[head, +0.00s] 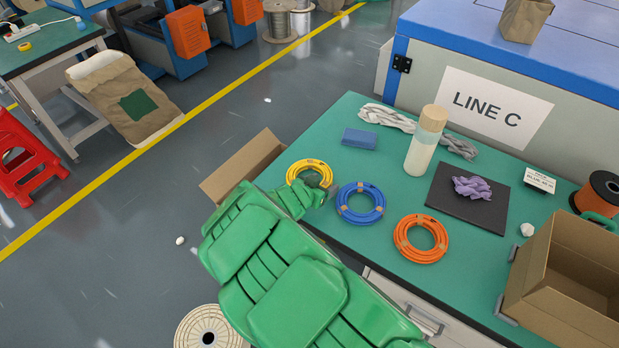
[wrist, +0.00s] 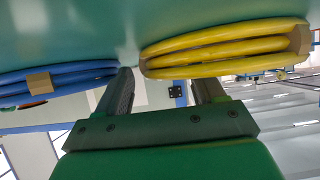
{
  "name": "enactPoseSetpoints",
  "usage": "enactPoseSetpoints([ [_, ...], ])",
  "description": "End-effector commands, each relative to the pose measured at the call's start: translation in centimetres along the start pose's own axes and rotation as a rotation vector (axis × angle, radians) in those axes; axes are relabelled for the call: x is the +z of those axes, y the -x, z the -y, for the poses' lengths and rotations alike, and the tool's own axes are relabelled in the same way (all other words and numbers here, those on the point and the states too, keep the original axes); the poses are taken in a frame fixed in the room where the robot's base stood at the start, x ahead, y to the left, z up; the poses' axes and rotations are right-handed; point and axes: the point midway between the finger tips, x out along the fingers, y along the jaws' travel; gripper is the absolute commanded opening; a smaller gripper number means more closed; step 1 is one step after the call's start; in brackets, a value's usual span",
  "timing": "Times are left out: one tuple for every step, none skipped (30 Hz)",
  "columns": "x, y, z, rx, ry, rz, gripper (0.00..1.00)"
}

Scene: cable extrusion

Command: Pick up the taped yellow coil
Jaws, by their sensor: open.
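The yellow coil (head: 308,165) lies on the green table at its left end, with tan tape on it. My green gripper (head: 318,187) is low over the table at the coil's near right edge, hiding part of it. In the wrist view, which looks upside down, the yellow coil (wrist: 222,48) crosses the right finger and hides its tip. The left finger of my gripper (wrist: 165,85) stands in the gap between the yellow and blue coils. The fingers are apart. I cannot tell whether either finger touches the coil.
A blue coil (head: 360,203) lies close to the right of my gripper, with an orange coil (head: 420,238) beyond it. An open cardboard box (head: 243,165) is left of the table.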

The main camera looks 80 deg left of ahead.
Motion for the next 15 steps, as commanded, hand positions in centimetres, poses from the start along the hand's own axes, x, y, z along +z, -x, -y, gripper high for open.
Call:
enactPoseSetpoints([
  [-0.01, 0.01, 0.00, 0.000, 0.000, 0.000, 0.68],
  [-0.01, 0.01, 0.01, 0.000, 0.000, 0.000, 0.68],
  [-0.01, 0.02, 0.00, 0.000, 0.000, 0.000, 0.67],
  [-0.01, 0.02, 0.00, 0.000, 0.000, 0.000, 0.62],
  [-0.01, 0.02, 0.00, 0.000, 0.000, 0.000, 0.58],
  [-0.02, 0.02, 0.01, 0.000, 0.000, 0.000, 0.52],
  [-0.02, 0.02, 0.01, 0.000, 0.000, 0.000, 0.47],
  [-0.02, 0.02, 0.00, 0.000, 0.000, 0.000, 0.42],
  [-0.01, 0.02, 0.00, 0.000, 0.000, 0.000, 0.36],
  [-0.01, 0.02, 0.00, 0.000, 0.000, 0.000, 0.32],
  [-0.01, 0.02, -0.01, 0.000, 0.000, 0.000, 0.27],
  [-0.01, 0.02, -0.01, 0.000, 0.000, 0.000, 0.21],
  [-0.01, 0.02, -0.01, 0.000, 0.000, 0.000, 0.16],
  [0.01, 0.01, -0.02, 0.000, 0.000, 0.000, 0.12],
  [0.01, 0.01, -0.02, 0.000, 0.000, 0.000, 0.06],
])
